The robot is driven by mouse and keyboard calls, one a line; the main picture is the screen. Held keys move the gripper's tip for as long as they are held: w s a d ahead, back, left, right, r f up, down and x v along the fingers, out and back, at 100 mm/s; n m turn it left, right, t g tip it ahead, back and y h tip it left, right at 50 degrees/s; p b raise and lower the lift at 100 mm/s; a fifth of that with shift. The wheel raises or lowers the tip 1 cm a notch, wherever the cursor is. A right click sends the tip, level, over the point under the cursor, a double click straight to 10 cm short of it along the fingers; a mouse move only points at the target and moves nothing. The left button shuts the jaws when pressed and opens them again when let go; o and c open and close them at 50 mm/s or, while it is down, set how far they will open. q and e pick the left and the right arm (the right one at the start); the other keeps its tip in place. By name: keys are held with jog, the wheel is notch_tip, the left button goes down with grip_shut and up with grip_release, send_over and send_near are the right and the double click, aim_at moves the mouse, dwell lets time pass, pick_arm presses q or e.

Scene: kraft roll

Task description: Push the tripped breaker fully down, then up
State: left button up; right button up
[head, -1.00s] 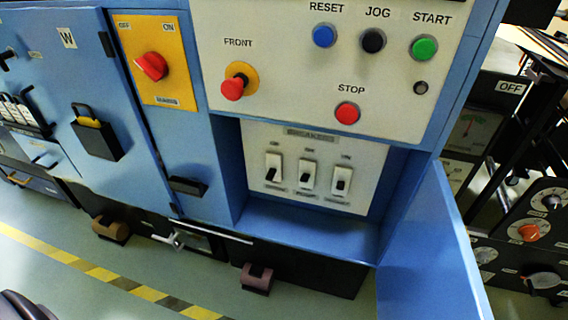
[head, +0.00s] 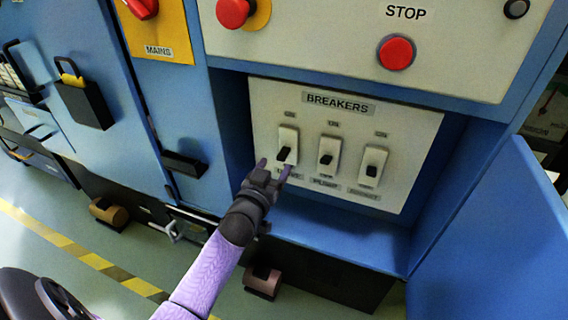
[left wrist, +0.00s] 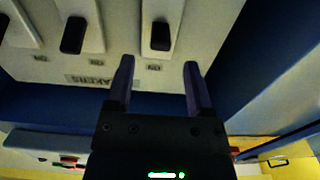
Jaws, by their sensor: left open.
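A white breaker panel (head: 418,140) labelled BREAKERS sits in a recess of the blue cabinet. It carries a left breaker (head: 288,138), a middle breaker (head: 329,148) and a right breaker (head: 374,158), each with a black lever. I cannot tell surely which one is tripped. My left gripper (head: 274,167) is open and empty, just in front of the left breaker's lower part. In the left wrist view, which looks upside down, the left breaker's lever (left wrist: 160,36) lies beyond the open fingers (left wrist: 158,72), apart from them. My right gripper is not in view.
A blue door (head: 490,225) stands open at the recess's right. The recess floor (head: 335,235) is clear. A red STOP button (head: 396,52) and a red knob (head: 233,12) are above. A black handle (head: 184,164) sticks out to the left.

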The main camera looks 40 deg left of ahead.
aim_at(280, 159)
pick_arm(q)
jog(key=x, duration=0.1)
jog(key=b+x, duration=0.1)
jog(key=x, duration=0.1)
jog(key=b+x, duration=0.1)
jog(key=shift+w+f, duration=0.2)
jog(key=shift+f, duration=0.1)
jog(key=shift+w+a+r, duration=0.1)
jog(key=shift+w+r, duration=0.05)
jog(key=shift+w, duration=0.15)
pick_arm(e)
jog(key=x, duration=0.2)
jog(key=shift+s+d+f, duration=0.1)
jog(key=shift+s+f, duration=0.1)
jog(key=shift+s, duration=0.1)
pick_arm(q)
grip_shut()
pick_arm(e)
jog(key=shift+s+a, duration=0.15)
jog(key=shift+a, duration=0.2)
